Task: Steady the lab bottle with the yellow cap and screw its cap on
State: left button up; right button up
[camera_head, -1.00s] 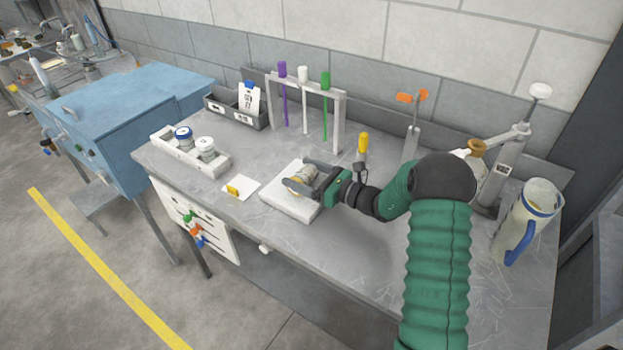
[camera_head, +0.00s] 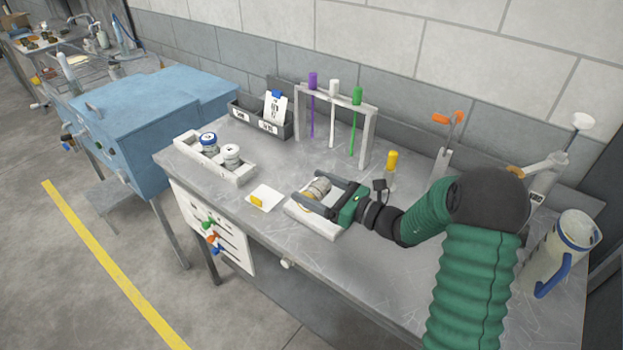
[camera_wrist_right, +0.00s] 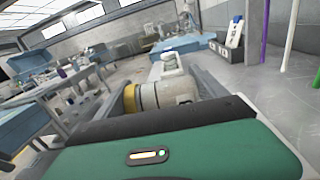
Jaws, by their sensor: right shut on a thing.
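My right gripper (camera_head: 327,197) reaches in from the right, over a white block (camera_head: 325,229) near the table's front. It is shut on a pale jar-like bottle (camera_head: 319,187) with a yellow-tan band at one end. In the right wrist view the bottle (camera_wrist_right: 168,94) lies between the fingers, its yellow band (camera_wrist_right: 131,98) at the left. The fingers hide part of it, and I cannot tell whether it touches the block. A small yellow piece (camera_head: 257,201) sits on a white pad to the left of the block. My left gripper is not in view.
A white rack (camera_head: 240,175) with two jars stands at the left. Behind are a grey bin (camera_head: 270,127) and a stand with purple, white and green rods (camera_head: 357,96). A yellow-topped item (camera_head: 391,160) stands behind my arm; a blue-handled jug (camera_head: 566,245) is right.

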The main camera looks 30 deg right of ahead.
jog(key=s+a, duration=0.4)
jog(key=s, duration=0.5)
jog(key=shift+s+a+r, duration=0.15)
jog(key=shift+a+r, duration=0.05)
jog(key=shift+r, duration=0.05)
